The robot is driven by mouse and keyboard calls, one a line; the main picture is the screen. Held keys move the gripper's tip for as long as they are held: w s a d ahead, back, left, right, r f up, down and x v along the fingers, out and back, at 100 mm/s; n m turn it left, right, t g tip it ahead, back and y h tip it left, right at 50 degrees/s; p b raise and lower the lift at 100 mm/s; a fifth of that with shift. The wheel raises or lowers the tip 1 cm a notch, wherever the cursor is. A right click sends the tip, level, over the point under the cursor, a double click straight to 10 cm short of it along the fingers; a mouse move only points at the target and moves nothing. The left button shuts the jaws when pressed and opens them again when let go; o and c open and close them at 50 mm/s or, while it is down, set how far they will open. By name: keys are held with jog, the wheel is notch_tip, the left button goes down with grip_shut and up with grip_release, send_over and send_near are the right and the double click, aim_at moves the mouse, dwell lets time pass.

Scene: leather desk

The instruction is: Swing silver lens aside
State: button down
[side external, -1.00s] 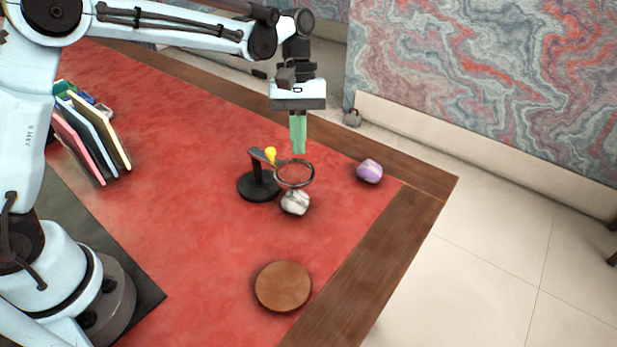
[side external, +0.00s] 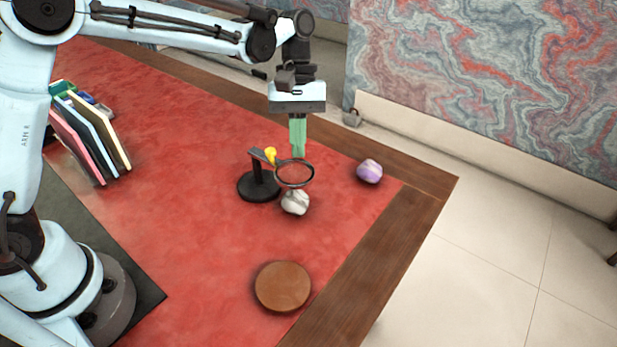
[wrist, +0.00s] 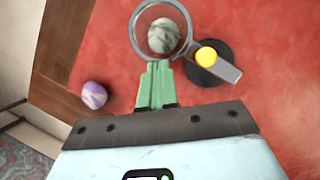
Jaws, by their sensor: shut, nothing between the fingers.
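The lens is a round glass in a dark silver ring (side external: 276,178) on a short arm with a yellow knob (side external: 270,154). It is mounted on a black round stand (side external: 257,190). In the wrist view the ring (wrist: 134,30) surrounds the sight of a grey-white marbled stone (wrist: 162,38), which lies on the desk below the lens (side external: 295,203). My gripper (side external: 298,156) has green fingers, shut and empty, pointing down just behind the ring's far edge. In the wrist view the fingertips (wrist: 158,64) are close to the ring's rim; I cannot tell whether they touch.
A purple striped stone (side external: 369,171) lies right of the lens near the wooden desk edge (side external: 405,225). A round brown disc (side external: 283,287) lies in front. Upright books (side external: 90,135) stand at the left. The red leather between the books and stand is clear.

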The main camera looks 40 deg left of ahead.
aim_at(276, 176)
jog(key=shift+s+d, duration=0.15)
jog(key=shift+s, duration=0.15)
jog(key=shift+s+d, duration=0.35)
jog(key=shift+s, duration=0.4)
jog(key=shift+s+d, duration=0.15)
jog(key=shift+s, duration=1.15)
jog(key=shift+s+a, duration=0.25)
jog(key=shift+s, duration=0.95)
jog(key=shift+s+a, duration=0.25)
jog(key=shift+s, duration=0.25)
jog(key=shift+s+a, duration=0.2)
jog(key=shift+s, duration=0.25)
